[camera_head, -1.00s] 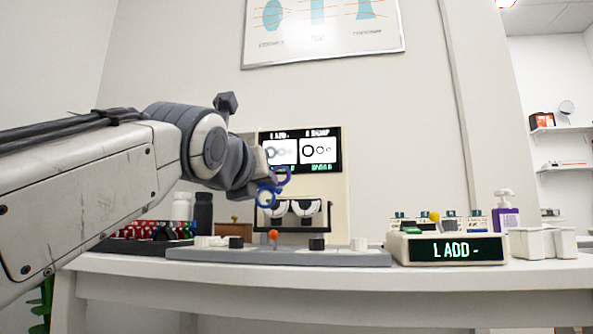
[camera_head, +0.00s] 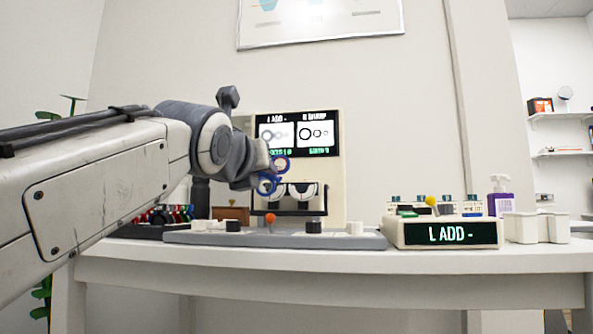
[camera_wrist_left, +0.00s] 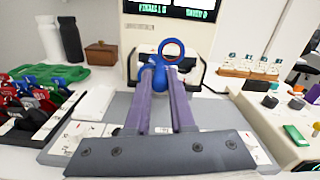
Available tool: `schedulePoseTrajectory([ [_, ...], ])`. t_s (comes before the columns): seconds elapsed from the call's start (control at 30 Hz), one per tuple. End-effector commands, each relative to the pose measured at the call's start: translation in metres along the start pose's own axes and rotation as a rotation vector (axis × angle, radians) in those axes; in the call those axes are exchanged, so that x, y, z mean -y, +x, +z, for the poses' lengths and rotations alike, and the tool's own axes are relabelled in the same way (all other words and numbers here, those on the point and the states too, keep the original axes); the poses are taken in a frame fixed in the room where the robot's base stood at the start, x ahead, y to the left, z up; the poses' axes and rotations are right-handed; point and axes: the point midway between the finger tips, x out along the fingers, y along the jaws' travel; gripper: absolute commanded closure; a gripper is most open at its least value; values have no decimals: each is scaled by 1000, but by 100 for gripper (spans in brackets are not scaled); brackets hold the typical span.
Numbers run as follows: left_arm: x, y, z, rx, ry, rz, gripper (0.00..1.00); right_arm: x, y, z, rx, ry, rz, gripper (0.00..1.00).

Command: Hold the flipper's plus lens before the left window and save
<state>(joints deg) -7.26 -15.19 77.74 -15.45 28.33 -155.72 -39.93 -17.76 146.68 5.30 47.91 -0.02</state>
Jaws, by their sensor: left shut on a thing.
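My left gripper (camera_head: 256,172) is shut on the flipper (camera_head: 266,187), in front of the tester. The flipper has a blue body and round rings; the upper ring (camera_head: 281,163) is partly red. In the left wrist view my two purple fingers (camera_wrist_left: 162,82) hold the blue body (camera_wrist_left: 158,74), with a red-and-blue ring (camera_wrist_left: 171,50) standing above it. The tester's left window (camera_head: 274,196) and right window (camera_head: 303,193) sit below its screen (camera_head: 298,134). The flipper overlaps the left window's upper side; its distance from it is unclear. The console (camera_head: 445,233) reads "L ADD -". My right gripper is out of view.
A grey control strip (camera_head: 200,238) with knobs and an orange-topped lever (camera_head: 270,218) lies before the tester. Colored lens holders (camera_wrist_left: 35,95) stand left. A purple bottle (camera_head: 500,203) and white containers (camera_head: 536,229) stand right. The white table's (camera_head: 330,262) front edge is clear.

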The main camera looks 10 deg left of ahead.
Motion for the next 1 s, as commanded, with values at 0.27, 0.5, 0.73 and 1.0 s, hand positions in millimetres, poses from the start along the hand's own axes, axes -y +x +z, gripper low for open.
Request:
schedulePoseTrajectory([
  [0.27,0,-2,2,0,1,0,100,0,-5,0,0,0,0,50],
  [0.5,0,-2,1,1,0,0,100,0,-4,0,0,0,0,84],
  [0.73,0,-2,1,1,0,0,100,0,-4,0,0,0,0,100],
  [1.0,0,-2,1,1,0,0,100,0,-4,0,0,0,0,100],
])
